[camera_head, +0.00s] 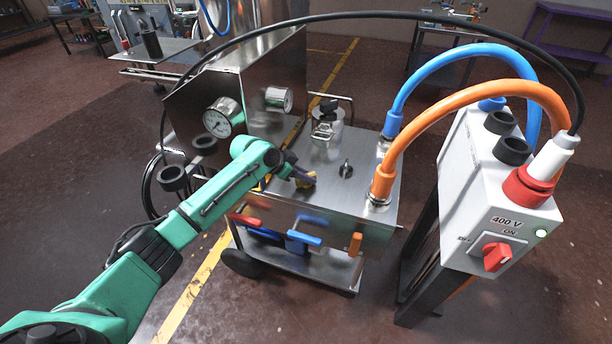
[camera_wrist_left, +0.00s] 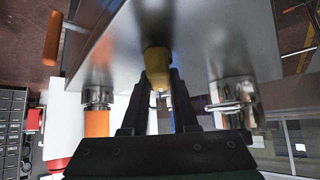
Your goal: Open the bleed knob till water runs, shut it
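My left gripper (camera_head: 298,174) reaches over the top of the steel unit (camera_head: 328,185) from the left. In the left wrist view its dark fingers (camera_wrist_left: 160,90) flank a small yellow knob (camera_wrist_left: 157,62) and look shut on it. A small black knob (camera_head: 346,169) stands on the same top to the right. I see no running water. My right gripper is not in view.
A pressure gauge (camera_head: 223,117) sits on the steel housing. Blue (camera_head: 440,72) and orange (camera_head: 450,108) hoses arch from the top to the white 400 V box (camera_head: 490,185) with its red switch (camera_head: 496,257). Red, blue (camera_head: 304,238) and orange (camera_head: 355,243) handles line the front edge.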

